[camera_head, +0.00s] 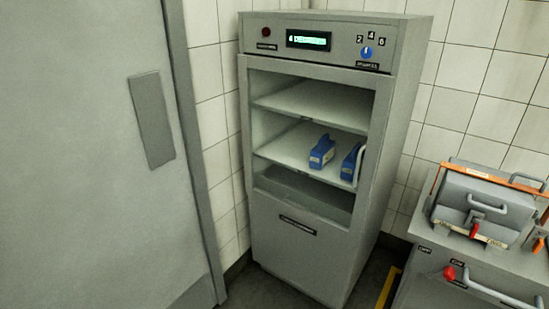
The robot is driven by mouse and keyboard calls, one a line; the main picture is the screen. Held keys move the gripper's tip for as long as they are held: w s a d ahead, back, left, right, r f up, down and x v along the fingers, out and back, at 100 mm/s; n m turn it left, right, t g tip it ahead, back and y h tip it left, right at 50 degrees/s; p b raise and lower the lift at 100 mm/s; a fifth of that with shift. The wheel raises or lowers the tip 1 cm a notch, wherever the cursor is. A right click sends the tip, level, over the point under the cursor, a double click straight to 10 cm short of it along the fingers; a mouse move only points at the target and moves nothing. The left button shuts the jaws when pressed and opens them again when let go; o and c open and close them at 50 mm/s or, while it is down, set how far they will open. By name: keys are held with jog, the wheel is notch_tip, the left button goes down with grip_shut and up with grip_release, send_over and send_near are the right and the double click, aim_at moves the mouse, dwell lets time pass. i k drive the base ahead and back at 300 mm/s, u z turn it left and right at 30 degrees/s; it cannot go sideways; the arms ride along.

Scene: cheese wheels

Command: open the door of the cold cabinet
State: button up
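The cold cabinet (405,120) is a tall grey unit standing against the tiled wall in the middle of the view. Its front door (303,252) appears shut, with a large window in the upper part and a dark label below. A light vertical handle (360,166) is on the right edge of the door. Through the window I see shelves and two blue items, one (321,152) near the middle and one (349,162) partly behind the handle. A lit green display (308,40) and a blue knob (366,53) are on the top panel. My gripper is not in view.
A large grey door (80,150) with a flat plate fills the left side. At right, close to the cabinet, a grey machine (480,205) with handles and an orange bar sits on a metal unit (440,288) with a red knob. A yellow floor strip (388,288) lies between.

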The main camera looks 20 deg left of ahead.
aim_at(383, 85)
jog(key=u, duration=0.85)
jog(key=k, duration=1.3)
jog(key=u, duration=0.7)
jog(key=i, duration=1.5)
